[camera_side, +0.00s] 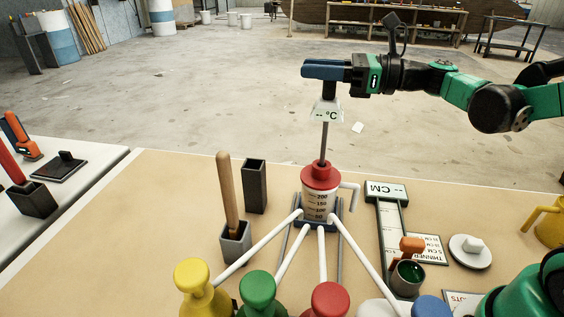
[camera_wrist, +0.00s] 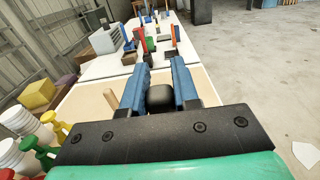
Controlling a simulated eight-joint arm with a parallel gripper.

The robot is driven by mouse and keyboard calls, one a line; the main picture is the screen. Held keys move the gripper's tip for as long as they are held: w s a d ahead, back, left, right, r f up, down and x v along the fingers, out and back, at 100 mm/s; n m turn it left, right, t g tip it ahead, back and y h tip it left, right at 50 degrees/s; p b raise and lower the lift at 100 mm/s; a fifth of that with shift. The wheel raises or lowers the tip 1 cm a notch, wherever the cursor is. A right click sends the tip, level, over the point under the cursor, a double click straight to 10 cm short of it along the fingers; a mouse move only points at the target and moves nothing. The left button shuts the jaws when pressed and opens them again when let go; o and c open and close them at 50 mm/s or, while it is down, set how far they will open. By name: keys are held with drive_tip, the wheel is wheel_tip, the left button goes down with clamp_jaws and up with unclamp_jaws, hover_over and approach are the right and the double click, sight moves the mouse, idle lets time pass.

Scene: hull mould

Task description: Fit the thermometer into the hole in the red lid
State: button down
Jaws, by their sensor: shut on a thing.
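My gripper (camera_side: 322,70) has blue fingers and is shut on the thermometer. The thermometer (camera_side: 325,112) hangs upright, with a dark top, a pale "-- °C" display and a thin grey probe pointing down. In the wrist view its black top (camera_wrist: 160,97) sits between the blue fingers of my gripper (camera_wrist: 160,82). The probe's lower end meets the top of the lid's raised neck. I cannot tell whether the tip is inside the hole, as the hole's mouth is not clearly visible.
Yellow (camera_side: 193,275), green (camera_side: 257,285) and red (camera_side: 327,298) bottles with white spouts stand in front. A grey holder (camera_side: 236,243) with a wooden stick and a tall dark box (camera_side: 255,185) stand left. A CM gauge (camera_side: 388,215) and paint cup (camera_side: 407,277) are right.

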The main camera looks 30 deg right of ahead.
sight(326, 123)
drive_tip(key=shift+f, duration=4.7)
drive_tip(key=c, duration=0.6)
unclamp_jaws()
drive_tip(key=shift+d, duration=0.1)
drive_tip(key=v, duration=0.5)
drive_tip(key=shift+s+d, duration=0.15)
drive_tip(key=shift+s, duration=0.1)
